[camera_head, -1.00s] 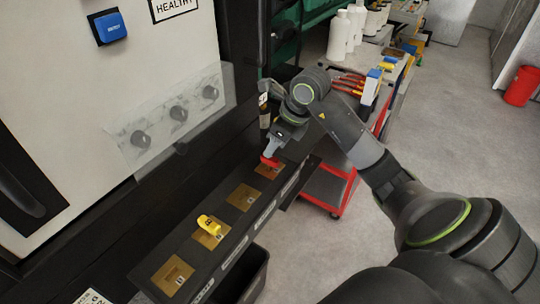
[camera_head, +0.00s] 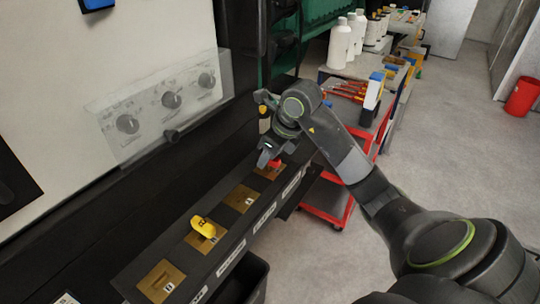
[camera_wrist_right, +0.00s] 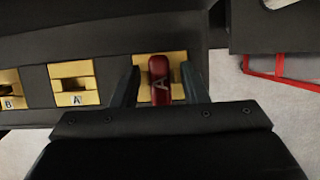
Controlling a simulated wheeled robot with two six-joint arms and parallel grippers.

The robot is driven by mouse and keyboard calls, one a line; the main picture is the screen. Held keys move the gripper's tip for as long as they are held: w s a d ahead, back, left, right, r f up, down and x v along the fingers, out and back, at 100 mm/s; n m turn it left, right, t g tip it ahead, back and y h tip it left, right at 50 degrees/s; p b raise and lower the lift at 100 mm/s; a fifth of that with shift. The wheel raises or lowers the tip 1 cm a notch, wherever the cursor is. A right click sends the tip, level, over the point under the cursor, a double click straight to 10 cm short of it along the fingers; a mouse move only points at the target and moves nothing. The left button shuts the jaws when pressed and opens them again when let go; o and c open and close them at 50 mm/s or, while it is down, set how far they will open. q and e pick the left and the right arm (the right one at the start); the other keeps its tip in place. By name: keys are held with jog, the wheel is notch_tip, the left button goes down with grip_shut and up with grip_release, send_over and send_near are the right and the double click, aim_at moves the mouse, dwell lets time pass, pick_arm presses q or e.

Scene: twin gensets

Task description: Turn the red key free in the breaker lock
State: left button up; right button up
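My right gripper (camera_head: 270,157) is at the key. In the right wrist view its two fingers (camera_wrist_right: 161,88) stand one on each side of the key, open, with a gap on both sides. The key's lower end is hidden by the gripper body. My left gripper is not in view.
A yellow key (camera_head: 203,227) sits in another brass plate nearer on the panel. Empty plates (camera_head: 243,198) lie beside it. A clear cover with dark knobs (camera_head: 172,100) is on the cabinet to the left. A red trolley (camera_head: 329,206) stands right behind my arm.

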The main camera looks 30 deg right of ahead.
grip_shut()
jog(key=shift+f, duration=0.1)
jog(key=n+g+y+b, duration=0.1)
jog(key=n+b, duration=0.2)
jog(key=n+y+b, duration=0.1)
jog(key=n+b, duration=0.2)
jog(key=n, duration=0.1)
jog(key=shift+f+n+g, duration=0.1)
jog(key=shift+n+g, duration=0.2)
jog(key=shift+g, duration=0.1)
jog(key=n+p, duration=0.1)
jog(key=p, duration=0.1)
jog(key=r+n+g+p, duration=0.1)
jog(key=n+p, duration=0.1)
jog(key=p, duration=0.1)
jog(key=shift+y, duration=0.3)
jog(key=n+g+p, duration=0.1)
jog(key=n+p, duration=0.2)
jog(key=p, duration=0.3)
jog(key=n+g+p, duration=0.1)
jog(key=n+p, duration=0.2)
jog(key=p, duration=0.4)
jog(key=shift+n+g+p, duration=0.3)
jog(key=shift+g, duration=0.1)
jog(key=shift+f+n+p, duration=0.1)
jog(key=shift+n+p, duration=0.3)
jog(key=shift+p, duration=0.3)
jog(key=shift+f+g, duration=0.15)
jog(key=shift+g, duration=0.15)
jog(key=shift+n, duration=0.3)
